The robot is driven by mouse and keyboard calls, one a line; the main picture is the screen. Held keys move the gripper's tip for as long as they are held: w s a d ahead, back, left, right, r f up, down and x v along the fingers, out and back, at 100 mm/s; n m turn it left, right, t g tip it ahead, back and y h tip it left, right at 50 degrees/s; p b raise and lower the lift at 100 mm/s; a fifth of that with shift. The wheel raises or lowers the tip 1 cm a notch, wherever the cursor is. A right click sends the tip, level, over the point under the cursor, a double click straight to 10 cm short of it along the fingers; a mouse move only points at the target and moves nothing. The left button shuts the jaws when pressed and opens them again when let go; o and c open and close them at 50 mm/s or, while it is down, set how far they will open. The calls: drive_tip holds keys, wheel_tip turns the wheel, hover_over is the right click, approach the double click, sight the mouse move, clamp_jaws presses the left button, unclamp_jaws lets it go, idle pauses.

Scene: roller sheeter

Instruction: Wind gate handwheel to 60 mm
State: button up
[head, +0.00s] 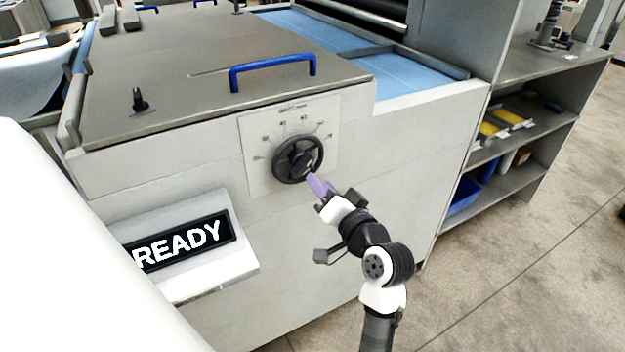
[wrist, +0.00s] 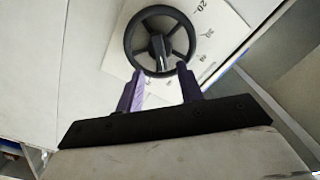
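The gate handwheel (head: 298,159) is a black spoked wheel on a pale scale plate (head: 262,178) on the machine's front panel. In the wrist view the handwheel (wrist: 160,40) lies just past my fingertips, with part of the scale, including a "20", at its upper right. My gripper (head: 314,182) has purple fingers and reaches toward the wheel's lower right rim. In the wrist view my gripper (wrist: 160,74) is open, its two fingers apart at the lower rim with nothing held between them. I cannot tell whether the fingers touch the rim. The pointer reading is too small to tell.
A sign reading READY (head: 185,240) juts out at the lower left of the panel. A blue handle (head: 272,68) sits on the machine's top cover. A grey shelf unit (head: 540,125) with bins stands at the right. The floor (head: 500,290) at lower right is clear.

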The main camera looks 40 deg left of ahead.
drive_tip(key=b+v, duration=0.1)
drive_tip(key=v, duration=0.6)
drive_tip(key=shift+d+b, duration=0.25)
drive_tip(key=shift+b, duration=0.15)
drive_tip(key=shift+s, duration=0.1)
